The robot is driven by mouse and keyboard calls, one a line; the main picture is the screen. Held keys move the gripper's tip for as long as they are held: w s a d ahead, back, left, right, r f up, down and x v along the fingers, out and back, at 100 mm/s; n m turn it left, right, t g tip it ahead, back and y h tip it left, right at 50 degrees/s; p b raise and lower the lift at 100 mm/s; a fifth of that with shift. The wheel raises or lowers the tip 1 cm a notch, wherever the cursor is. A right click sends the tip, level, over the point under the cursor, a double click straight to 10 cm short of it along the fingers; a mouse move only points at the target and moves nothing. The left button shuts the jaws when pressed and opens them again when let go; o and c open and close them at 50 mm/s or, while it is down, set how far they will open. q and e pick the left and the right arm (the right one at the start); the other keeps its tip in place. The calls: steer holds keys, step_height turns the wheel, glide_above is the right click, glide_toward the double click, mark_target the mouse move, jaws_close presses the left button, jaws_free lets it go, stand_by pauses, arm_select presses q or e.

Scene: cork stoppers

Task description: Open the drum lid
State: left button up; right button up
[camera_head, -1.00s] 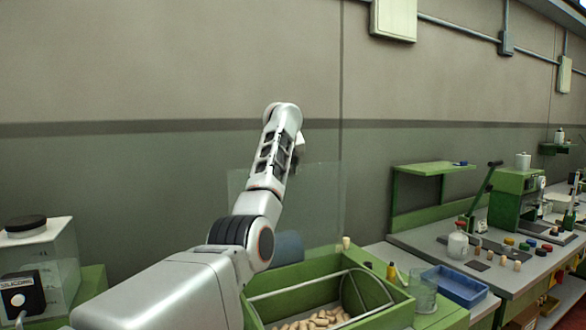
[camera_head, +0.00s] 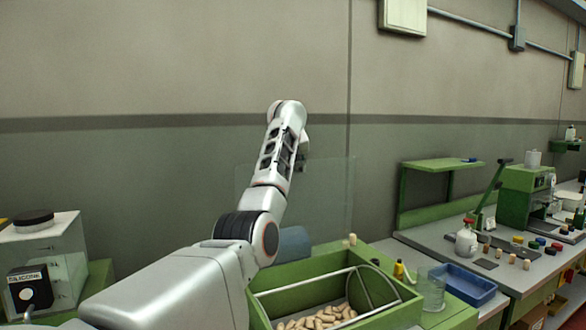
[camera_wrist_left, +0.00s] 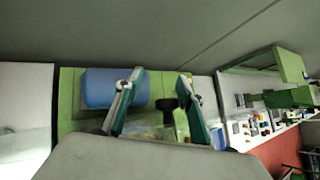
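A blue rounded body (camera_head: 293,243), possibly the drum, shows partly behind my left arm in the head view. In the left wrist view it is a blue cylinder (camera_wrist_left: 108,88) lying over a green surface. I cannot make out a lid or its edge. My left gripper (camera_wrist_left: 155,84) is open, its two teal-edged fingers spread apart with nothing clearly between them. The cylinder lies behind and beside the left-hand finger; I see no clear contact. In the head view the left gripper is mostly hidden by its own wrist. My right gripper is in neither view.
A green bin (camera_head: 262,313) with a wire frame holds several corks (camera_head: 318,318). A glass beaker (camera_head: 431,288) and a blue tray (camera_head: 465,283) stand right of it. A clear panel (camera_head: 335,195) rises behind. A silicone container (camera_head: 62,255) stands left. The wall area above is free.

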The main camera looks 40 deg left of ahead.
arm_select(q)
steer(key=shift+w+d+r, duration=0.1)
steer(key=shift+d, duration=0.05)
steer(key=shift+d+r, duration=0.3)
steer(key=shift+r, duration=0.1)
steer(key=v, duration=1.1)
steer(key=shift+s, duration=0.3)
steer(key=shift+a+f, duration=0.1)
